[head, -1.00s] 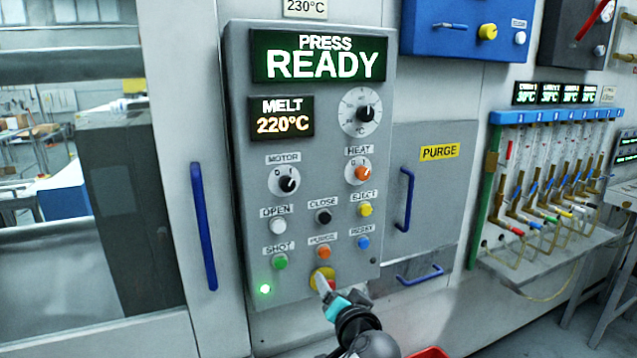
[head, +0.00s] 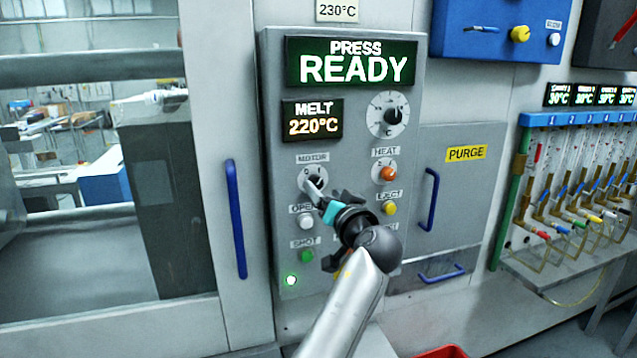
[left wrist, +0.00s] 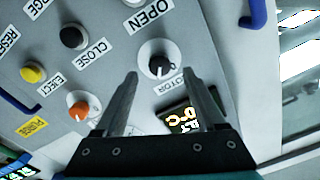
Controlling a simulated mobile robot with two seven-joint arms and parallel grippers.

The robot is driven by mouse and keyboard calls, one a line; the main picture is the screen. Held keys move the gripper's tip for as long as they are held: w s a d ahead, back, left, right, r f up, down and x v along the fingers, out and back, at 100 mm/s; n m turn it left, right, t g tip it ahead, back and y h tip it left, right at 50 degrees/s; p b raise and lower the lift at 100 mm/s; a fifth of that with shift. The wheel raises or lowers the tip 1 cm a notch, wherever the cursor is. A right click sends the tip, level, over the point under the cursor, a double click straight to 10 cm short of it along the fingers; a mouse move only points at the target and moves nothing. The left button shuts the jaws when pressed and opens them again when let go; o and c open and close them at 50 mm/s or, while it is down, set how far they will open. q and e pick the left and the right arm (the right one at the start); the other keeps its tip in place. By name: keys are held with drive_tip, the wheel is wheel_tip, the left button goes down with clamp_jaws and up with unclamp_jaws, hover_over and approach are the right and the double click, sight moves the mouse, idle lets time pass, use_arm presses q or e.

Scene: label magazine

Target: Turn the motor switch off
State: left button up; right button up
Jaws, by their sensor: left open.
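The motor switch (head: 318,178) is a black rotary knob on a white dial, under the MOTOR label on the grey control panel (head: 270,130). My left gripper (head: 313,187) is in front of it and hides part of it in the head view. In the left wrist view the motor switch (left wrist: 157,60) shows between the two open fingertips (left wrist: 160,74). The fingers look apart from the knob, one on each side; whether they reach its depth I cannot tell. The knob has a white mark, but its setting is not clear. My right gripper is not in view.
The heat knob (head: 388,173) is orange, right of the motor switch. The white OPEN button (head: 306,220) and green SHOT button (head: 307,256) are below. A blue door handle (head: 236,220) stands left of the panel.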

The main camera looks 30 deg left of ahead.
sight(317, 185)
use_arm(q)
drive_tip(key=shift+x, duration=2.15)
drive_tip(key=shift+c, duration=0.3)
clamp_jaws()
